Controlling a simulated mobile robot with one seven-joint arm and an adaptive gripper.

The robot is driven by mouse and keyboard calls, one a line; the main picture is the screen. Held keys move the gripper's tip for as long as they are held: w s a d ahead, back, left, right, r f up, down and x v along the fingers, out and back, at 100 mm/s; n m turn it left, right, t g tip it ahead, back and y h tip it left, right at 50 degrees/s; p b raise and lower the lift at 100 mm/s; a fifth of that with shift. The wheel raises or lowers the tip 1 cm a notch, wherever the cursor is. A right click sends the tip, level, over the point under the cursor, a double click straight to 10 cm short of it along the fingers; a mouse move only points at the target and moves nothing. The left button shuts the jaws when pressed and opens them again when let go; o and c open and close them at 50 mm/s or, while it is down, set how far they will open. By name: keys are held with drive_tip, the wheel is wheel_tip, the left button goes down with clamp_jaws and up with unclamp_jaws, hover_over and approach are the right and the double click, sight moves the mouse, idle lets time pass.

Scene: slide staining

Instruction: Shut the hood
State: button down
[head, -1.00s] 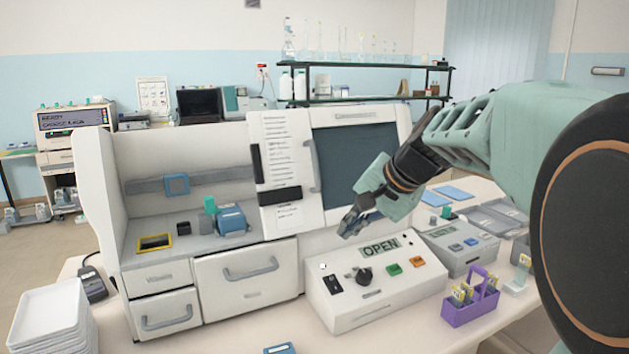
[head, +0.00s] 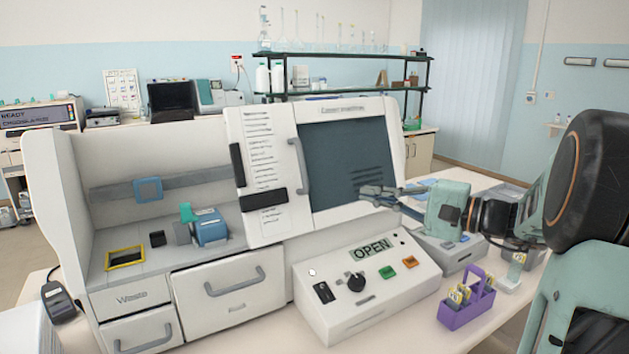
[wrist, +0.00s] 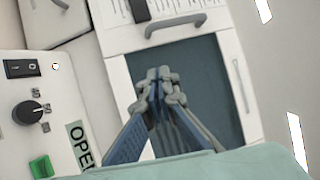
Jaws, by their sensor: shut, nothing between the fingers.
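The hood is a white front panel (head: 345,104) with a dark window (head: 350,165) on the staining machine. It stands at the right of the machine, and the chamber on the left (head: 110,225) is uncovered. A grey vertical handle (head: 300,166) is on the hood's left side; it also shows at the top of the wrist view (wrist: 175,22). My gripper (head: 368,194) is shut and empty, in front of the window's lower right part, to the right of the handle. The wrist view shows its fingertips (wrist: 160,76) over the dark window, apart from the handle. I cannot tell whether they touch the window.
A control box (head: 365,290) with a display reading OPEN stands in front of the hood. A purple rack (head: 467,303) and a grey device (head: 450,254) are to its right. A blue item (head: 210,228) sits in the chamber. Drawers (head: 230,290) are below.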

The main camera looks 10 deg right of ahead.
drive_tip(key=w+a+r+p, duration=0.1)
drive_tip(key=w+a+p, duration=0.1)
drive_tip(key=w+a, duration=0.3)
drive_tip(key=shift+a+r+t+p, duration=0.15)
drive_tip(key=shift+a+t+p, duration=0.2)
drive_tip(key=shift+a, duration=1.85)
